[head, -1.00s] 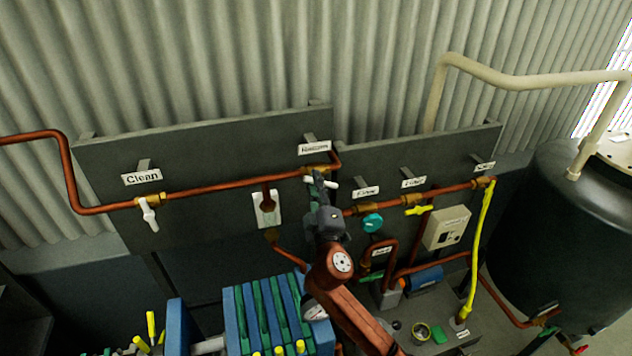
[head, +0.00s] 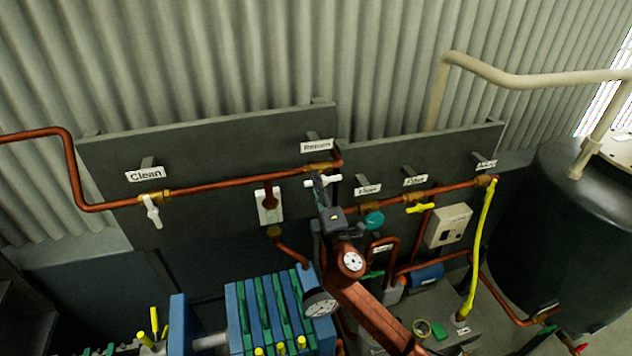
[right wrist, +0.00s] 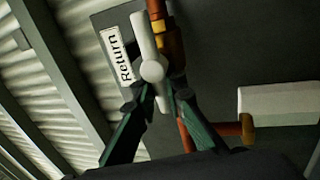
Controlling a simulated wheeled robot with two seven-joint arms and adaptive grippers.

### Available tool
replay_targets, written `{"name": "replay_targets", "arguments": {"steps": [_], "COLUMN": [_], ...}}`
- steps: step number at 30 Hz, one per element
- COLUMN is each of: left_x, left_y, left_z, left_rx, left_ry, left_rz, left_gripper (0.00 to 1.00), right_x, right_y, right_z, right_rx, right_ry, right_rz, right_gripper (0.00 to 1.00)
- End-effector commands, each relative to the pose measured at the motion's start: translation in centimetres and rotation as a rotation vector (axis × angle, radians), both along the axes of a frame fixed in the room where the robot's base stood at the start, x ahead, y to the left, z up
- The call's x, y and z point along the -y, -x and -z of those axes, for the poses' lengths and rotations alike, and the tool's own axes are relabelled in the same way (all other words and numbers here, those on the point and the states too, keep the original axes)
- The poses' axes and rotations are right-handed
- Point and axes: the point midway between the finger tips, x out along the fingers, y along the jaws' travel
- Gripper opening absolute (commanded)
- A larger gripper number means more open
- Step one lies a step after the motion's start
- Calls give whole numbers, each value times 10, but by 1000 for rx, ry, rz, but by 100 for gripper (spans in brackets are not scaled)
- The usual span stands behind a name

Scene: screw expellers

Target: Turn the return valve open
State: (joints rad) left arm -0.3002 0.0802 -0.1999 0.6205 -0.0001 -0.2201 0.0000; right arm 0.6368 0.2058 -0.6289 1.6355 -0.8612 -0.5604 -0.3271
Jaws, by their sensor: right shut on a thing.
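The return valve has a white bar handle (head: 334,181) under the "Return" sign (head: 317,146), on the copper pipe. In the right wrist view the handle (right wrist: 142,35) runs nearly in line with the copper pipe, slightly tilted from it, with a round hub in its middle. My right gripper (head: 321,181) reaches up to the handle. In the right wrist view its two dark green fingers (right wrist: 158,88) close on the handle from both sides, just below the hub. The fingers hide part of the handle. My left gripper is out of view.
A "Clean" valve with a white handle (head: 152,211) is at left. A teal valve (head: 373,219), a yellow valve (head: 415,208) and a yellow hose (head: 479,245) are at right. Blue and green plates (head: 262,315) stand below. A dark tank (head: 570,220) is far right.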

Motion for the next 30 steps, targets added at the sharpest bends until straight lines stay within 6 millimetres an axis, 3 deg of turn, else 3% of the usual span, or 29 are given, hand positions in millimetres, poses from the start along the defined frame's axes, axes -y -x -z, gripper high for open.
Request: {"name": "replay_targets", "arguments": {"steps": [9, 10, 18, 26, 30], "left_x": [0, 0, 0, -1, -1], "left_y": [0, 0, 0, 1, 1], "left_z": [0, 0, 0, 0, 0], "left_rx": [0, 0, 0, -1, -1], "left_ry": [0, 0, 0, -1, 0], "left_rz": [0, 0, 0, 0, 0], "left_gripper": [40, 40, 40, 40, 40], "right_x": [-1, -1, 0, 0, 4], "right_y": [0, 0, 0, 1, 11], "right_z": [1, 1, 1, 1, 5], "right_rx": [0, 0, 0, 0, -2], "right_ry": [4, 4, 2, 1, 1], "right_rz": [-1, -1, 0, -1, 0], "right_gripper": [0, 12, 29, 29, 29]}}
